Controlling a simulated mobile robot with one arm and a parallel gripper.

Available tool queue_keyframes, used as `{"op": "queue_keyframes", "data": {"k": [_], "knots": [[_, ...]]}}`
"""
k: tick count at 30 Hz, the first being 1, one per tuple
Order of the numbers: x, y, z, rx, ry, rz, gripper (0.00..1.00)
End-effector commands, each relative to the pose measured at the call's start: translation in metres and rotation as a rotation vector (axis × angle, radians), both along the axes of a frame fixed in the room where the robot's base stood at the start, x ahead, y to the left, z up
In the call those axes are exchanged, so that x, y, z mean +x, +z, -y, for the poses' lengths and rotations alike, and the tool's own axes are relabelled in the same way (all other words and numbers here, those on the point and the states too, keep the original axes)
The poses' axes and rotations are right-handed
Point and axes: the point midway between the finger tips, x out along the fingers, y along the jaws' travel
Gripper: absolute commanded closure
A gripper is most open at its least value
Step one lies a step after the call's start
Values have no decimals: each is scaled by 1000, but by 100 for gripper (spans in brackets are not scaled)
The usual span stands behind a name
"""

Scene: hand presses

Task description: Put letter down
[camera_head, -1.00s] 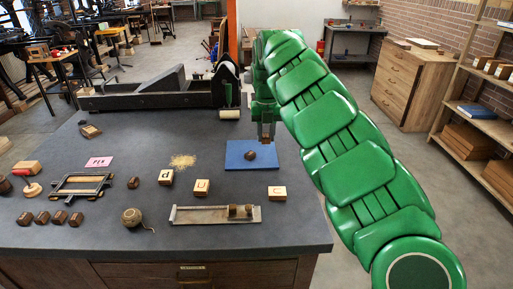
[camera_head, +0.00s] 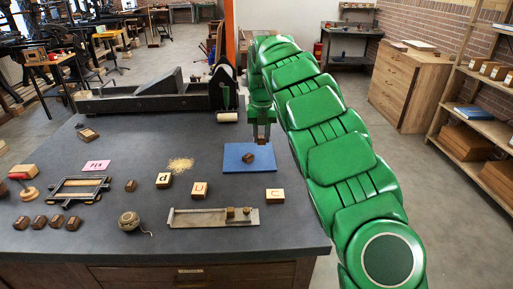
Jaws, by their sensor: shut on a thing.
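My gripper (camera_head: 264,138) points down at the right edge of the blue mat (camera_head: 235,165). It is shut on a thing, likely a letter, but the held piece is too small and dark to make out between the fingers. A small dark block (camera_head: 248,158) lies on the mat, just left of and below the fingertips in the picture. Pale-faced letter blocks (camera_head: 164,181), (camera_head: 200,188) and (camera_head: 275,195) stand on the dark table in front of the mat. I cannot tell how high the fingers are above the table.
A long metal composing stick (camera_head: 200,218) with small blocks at its right end lies at the front. A black press (camera_head: 160,97) stands behind. A pink card (camera_head: 96,165), a metal frame (camera_head: 78,190), a twine ball (camera_head: 129,221) and several dark blocks lie left.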

Motion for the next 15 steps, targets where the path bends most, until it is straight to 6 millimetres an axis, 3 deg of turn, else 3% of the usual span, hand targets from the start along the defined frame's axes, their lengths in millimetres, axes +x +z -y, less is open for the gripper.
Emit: {"op": "queue_keyframes", "data": {"k": [15], "knots": [[30, -16, -3, -1, 1, -3, 98]]}}
